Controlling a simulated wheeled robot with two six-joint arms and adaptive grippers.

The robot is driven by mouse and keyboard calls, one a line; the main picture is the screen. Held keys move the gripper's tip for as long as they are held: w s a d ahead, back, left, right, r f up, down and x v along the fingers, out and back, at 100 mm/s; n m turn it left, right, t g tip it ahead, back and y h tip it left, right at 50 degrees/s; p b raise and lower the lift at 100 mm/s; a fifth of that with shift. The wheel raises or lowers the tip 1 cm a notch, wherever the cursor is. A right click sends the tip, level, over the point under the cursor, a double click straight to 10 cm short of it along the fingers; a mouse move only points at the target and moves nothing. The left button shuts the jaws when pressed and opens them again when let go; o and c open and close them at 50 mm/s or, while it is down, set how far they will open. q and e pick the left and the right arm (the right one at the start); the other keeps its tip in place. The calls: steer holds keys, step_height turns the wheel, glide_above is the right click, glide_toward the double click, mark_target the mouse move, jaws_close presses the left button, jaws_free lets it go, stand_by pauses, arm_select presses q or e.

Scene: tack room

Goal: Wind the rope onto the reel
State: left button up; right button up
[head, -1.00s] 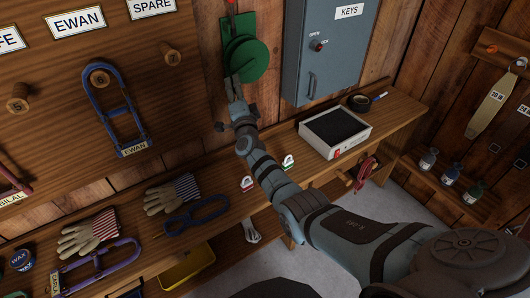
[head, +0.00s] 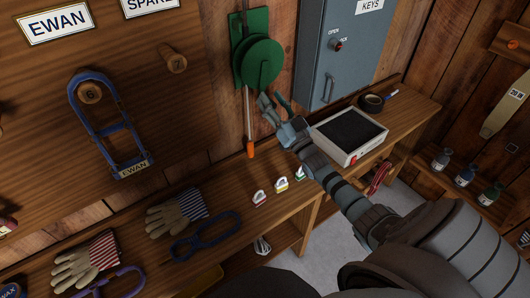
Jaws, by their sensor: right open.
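The green reel (head: 262,63) is a round disc on a green backing plate fixed to the plank wall, left of the grey key cabinet. A thin grey rope (head: 247,110) hangs straight down along the left side of the disc. Its orange end (head: 251,150) hangs just above the bench. My right gripper (head: 267,103) is open, just below the disc and right of the rope, apart from the rope. A small reddish-brown piece shows beside its fingers; I cannot tell what it is. My left gripper is not in view.
The key cabinet (head: 340,50) stands close to the right of the reel. On the bench below are a white tray (head: 350,152), small tags (head: 281,184), gloves (head: 178,215) and a dark blue frame (head: 205,238). The bench under the rope is clear.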

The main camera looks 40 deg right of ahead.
steer(key=d+v, duration=0.1)
steer(key=v, duration=1.3)
steer(key=a+f+n+g+y+b, duration=0.1)
steer(key=a+f+g, duration=0.3)
steer(key=a+f, duration=0.4)
steer(key=shift+w+a+f+g+y, duration=0.2)
steer(key=shift+w+f+g+y, duration=0.15)
steer(key=shift+f, duration=0.5)
